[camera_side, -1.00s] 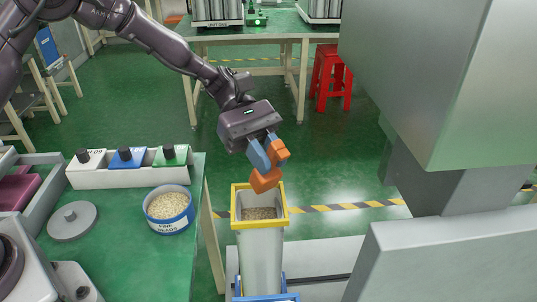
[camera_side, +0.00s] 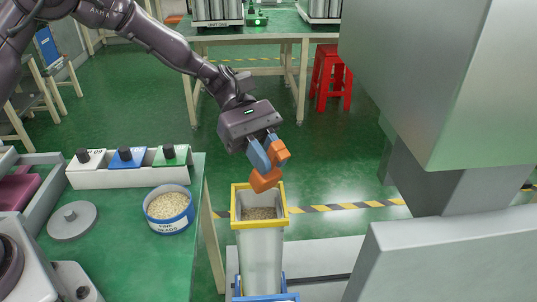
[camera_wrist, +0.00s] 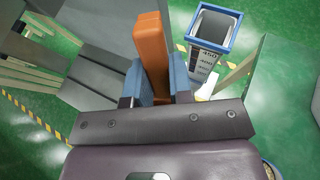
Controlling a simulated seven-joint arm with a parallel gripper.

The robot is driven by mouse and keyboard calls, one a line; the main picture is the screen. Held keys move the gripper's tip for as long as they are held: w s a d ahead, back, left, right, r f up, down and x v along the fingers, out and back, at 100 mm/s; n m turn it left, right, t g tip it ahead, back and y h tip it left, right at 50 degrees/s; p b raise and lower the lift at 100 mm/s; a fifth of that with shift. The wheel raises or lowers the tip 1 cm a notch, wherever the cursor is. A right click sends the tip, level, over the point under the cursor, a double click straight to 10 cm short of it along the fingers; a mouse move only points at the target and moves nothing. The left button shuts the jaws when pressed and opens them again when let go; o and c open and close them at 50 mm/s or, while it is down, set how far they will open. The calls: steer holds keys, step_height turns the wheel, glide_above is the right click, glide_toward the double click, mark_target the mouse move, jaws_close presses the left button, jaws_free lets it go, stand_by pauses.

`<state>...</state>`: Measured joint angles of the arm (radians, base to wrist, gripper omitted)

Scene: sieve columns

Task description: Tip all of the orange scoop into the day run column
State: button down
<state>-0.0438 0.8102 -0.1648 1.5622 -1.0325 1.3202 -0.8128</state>
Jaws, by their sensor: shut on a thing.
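My gripper (camera_side: 268,154) is shut on the orange scoop (camera_side: 266,180), with blue fingers around its handle. The scoop is tilted with its bowl low, just above the back of a column's yellow rim (camera_side: 237,213). Brown grains (camera_side: 260,213) lie inside that column. I cannot see into the scoop's bowl, and no falling grains show. In the wrist view the orange scoop (camera_wrist: 153,50) stands between the blue fingers, and its bowl cannot be made out. A blue-rimmed column with a printed scale (camera_wrist: 205,55) stands to the right there. No label shows which column is day run.
On the green bench at left are a blue-banded tub of pale beads (camera_side: 168,221), a grey lid (camera_side: 73,219) and a white holder with knobbed blocks (camera_side: 128,176). A large grey machine (camera_side: 440,90) fills the right side. A blue rim (camera_side: 268,297) shows in front of the yellow one.

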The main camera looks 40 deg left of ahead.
mark_target(286, 159)
steer(key=shift+s+d+r+m+y, duration=0.3)
steer(key=shift+s+d+r+y, duration=0.1)
steer(key=shift+d+y, duration=0.15)
steer(key=shift+s+d+r+m+y, duration=0.3)
steer(key=shift+d+r+y, duration=0.15)
steer(key=shift+d, duration=0.2)
steer(key=d+y, duration=0.1)
steer(key=s+d+f+y, duration=0.1)
steer(key=y, duration=0.1)
steer(key=shift+s+f+m, duration=0.1)
steer(key=shift+m, duration=0.2)
steer(key=shift+w+a+f+n+t+y, duration=0.2)
steer(key=shift+w+f+n+t+y, duration=0.05)
steer(key=shift+w+n+t+y, duration=0.2)
steer(key=shift+w+a+f+n+t+y, duration=0.2)
steer(key=shift+w+n+t+y, duration=0.15)
steer(key=shift+t+y, duration=0.1)
steer(key=y, duration=0.1)
steer(key=t+y, duration=0.1)
steer(key=y, duration=0.1)
steer(key=shift+s+d, duration=0.1)
steer(key=shift+d, duration=0.2)
steer(key=shift+t+y, duration=0.3)
steer(key=shift+y, duration=1.1)
